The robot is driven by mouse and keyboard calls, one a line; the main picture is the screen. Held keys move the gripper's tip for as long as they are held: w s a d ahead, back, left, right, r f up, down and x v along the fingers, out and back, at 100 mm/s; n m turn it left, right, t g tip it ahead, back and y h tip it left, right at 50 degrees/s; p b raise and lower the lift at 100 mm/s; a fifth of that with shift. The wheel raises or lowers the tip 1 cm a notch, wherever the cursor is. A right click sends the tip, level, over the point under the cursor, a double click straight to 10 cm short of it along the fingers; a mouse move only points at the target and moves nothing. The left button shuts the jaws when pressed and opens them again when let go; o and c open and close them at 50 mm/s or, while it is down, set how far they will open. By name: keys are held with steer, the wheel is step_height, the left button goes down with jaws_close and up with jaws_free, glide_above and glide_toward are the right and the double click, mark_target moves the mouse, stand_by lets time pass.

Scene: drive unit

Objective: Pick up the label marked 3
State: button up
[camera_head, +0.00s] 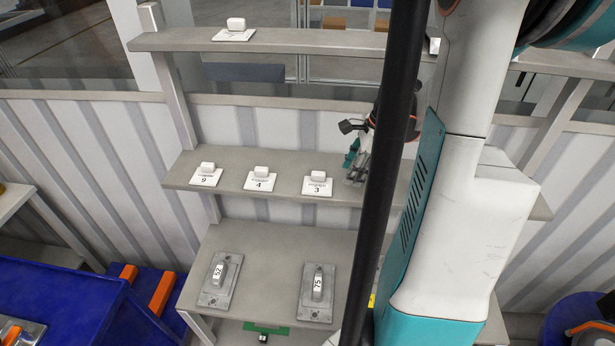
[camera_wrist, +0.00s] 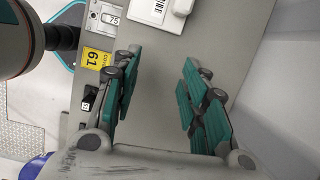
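The label marked 3 (camera_head: 317,187) is a white card with a white block on it. It lies on the middle shelf in the head view, at the right end of a row of labels. My gripper (camera_head: 355,164) is just right of it, partly hidden by a black pole. In the wrist view my gripper (camera_wrist: 158,84) is open, with teal pads apart and only bare grey surface between them. A white card with a barcode (camera_wrist: 152,10) is cut off at the top edge there; I cannot read a number on it.
Labels 4 (camera_head: 261,182) and 9 (camera_head: 205,178) lie left on the middle shelf (camera_head: 233,182). Another label (camera_head: 234,33) is on the top shelf. Below, a table holds grey units 52 (camera_head: 219,279) and 75 (camera_head: 317,292). A yellow 61 tag (camera_wrist: 98,63) shows in the wrist view.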

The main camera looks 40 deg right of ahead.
mark_target(319, 173)
steer(key=shift+s+d+f+m, duration=0.2)
steer(key=shift+s+d+m, duration=0.3)
steer(key=shift+s+d, duration=0.65)
steer(key=w+a, duration=0.2)
steer(key=w, duration=0.1)
steer(key=w+a+p, duration=0.1)
steer(key=w+a, duration=0.2)
steer(key=shift+w, duration=0.1)
steer(key=w+a, duration=0.2)
steer(key=w, duration=0.1)
steer(key=shift+w+a+f, duration=0.1)
steer(key=shift+a+f, duration=0.25)
steer(key=shift+a, duration=0.05)
steer(key=shift+f, duration=0.25)
jaws_close()
